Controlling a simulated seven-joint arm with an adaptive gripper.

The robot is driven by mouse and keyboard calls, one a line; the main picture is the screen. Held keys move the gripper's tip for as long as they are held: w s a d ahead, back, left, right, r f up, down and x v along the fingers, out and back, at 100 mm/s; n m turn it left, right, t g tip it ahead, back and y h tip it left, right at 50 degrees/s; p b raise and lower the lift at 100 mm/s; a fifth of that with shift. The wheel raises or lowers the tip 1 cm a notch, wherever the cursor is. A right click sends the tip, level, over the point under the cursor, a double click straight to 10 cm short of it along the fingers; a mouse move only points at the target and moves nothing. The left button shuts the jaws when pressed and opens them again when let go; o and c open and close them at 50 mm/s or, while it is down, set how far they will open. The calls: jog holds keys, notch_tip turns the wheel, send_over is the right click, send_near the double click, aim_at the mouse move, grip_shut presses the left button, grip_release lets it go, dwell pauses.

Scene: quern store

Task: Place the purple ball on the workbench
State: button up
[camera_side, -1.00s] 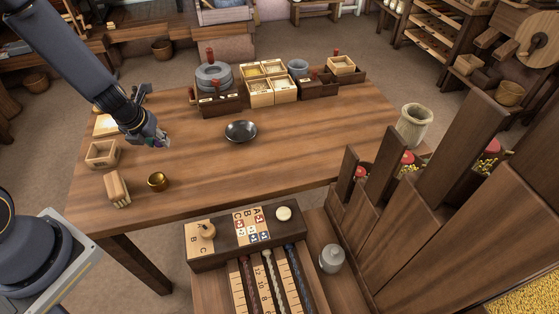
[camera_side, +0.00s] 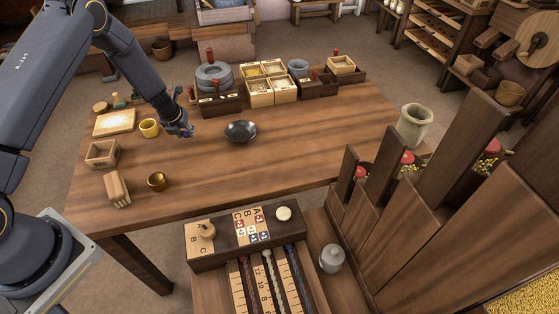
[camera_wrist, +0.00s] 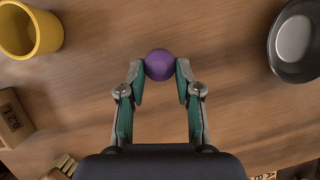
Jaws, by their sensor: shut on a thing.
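The purple ball (camera_wrist: 160,64) is between the two fingertips of my gripper (camera_wrist: 159,72) in the wrist view. My gripper is shut on it. In the side view my gripper (camera_side: 184,132) is over the left half of the wooden workbench (camera_side: 270,165), left of the dark bowl. The ball is very small there and partly hidden by the fingers. Whether the ball touches the bench top, I cannot tell.
A dark bowl (camera_side: 241,131) is right of my gripper, and a yellow cup (camera_side: 149,127) is left of it. A brass cup (camera_side: 157,181) and wooden boxes (camera_side: 102,154) stand at the left. The bench's middle and right front are clear.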

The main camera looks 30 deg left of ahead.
jog(key=shift+s+f, duration=0.1)
jog(key=shift+f, duration=1.15)
jog(key=shift+f, duration=0.1)
jog(key=o, duration=0.9)
jog(key=shift+c, duration=0.2)
